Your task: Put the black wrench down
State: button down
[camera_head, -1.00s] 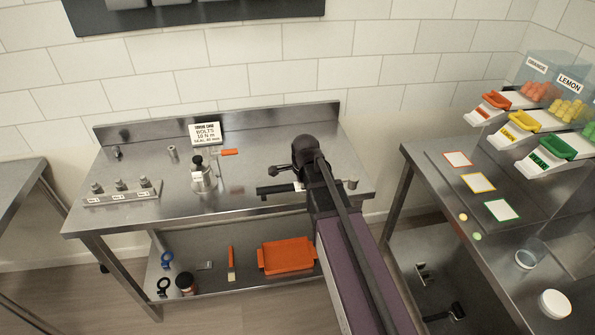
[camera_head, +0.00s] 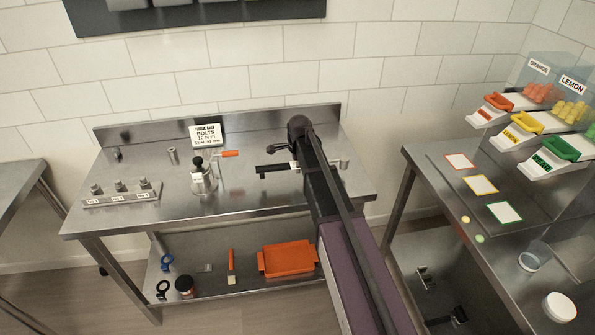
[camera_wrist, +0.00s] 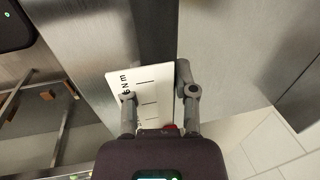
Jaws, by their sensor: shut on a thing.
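The black wrench (camera_head: 275,169) shows in the head view at the right half of the middle bench, lying across the picture, with a white marked label on it and a silver end out to the right of my arm. My gripper (camera_wrist: 156,82) is shut on it. In the wrist view the black bar of the wrench (camera_wrist: 155,35) runs up between the fingers, beside the white scale label (camera_wrist: 128,84). My arm hides the middle of the wrench in the head view. Whether the wrench touches the bench top or hangs just above it, I cannot tell.
The steel bench (camera_head: 130,220) carries a bolt block (camera_head: 122,194), a metal fixture (camera_head: 203,180) with an orange-handled part (camera_head: 229,154), and a sign (camera_head: 205,135). An orange tray (camera_head: 287,260) is on its lower shelf. Bare bench lies in front of the wrench.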

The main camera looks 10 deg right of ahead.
aim_at(297, 178)
jog(key=shift+w, duration=0.65)
jog(key=b+x, duration=0.1)
jog(key=b, duration=0.1)
jog(key=b+x, duration=0.1)
jog(key=x, duration=0.1)
jog(key=shift+s+f+b, duration=0.3)
jog(key=shift+f+b, duration=0.1)
jog(key=shift+f, duration=0.15)
jog(key=shift+c, duration=2)
grip_release()
jog(key=p+v, duration=1.2)
jog(key=shift+r, duration=0.25)
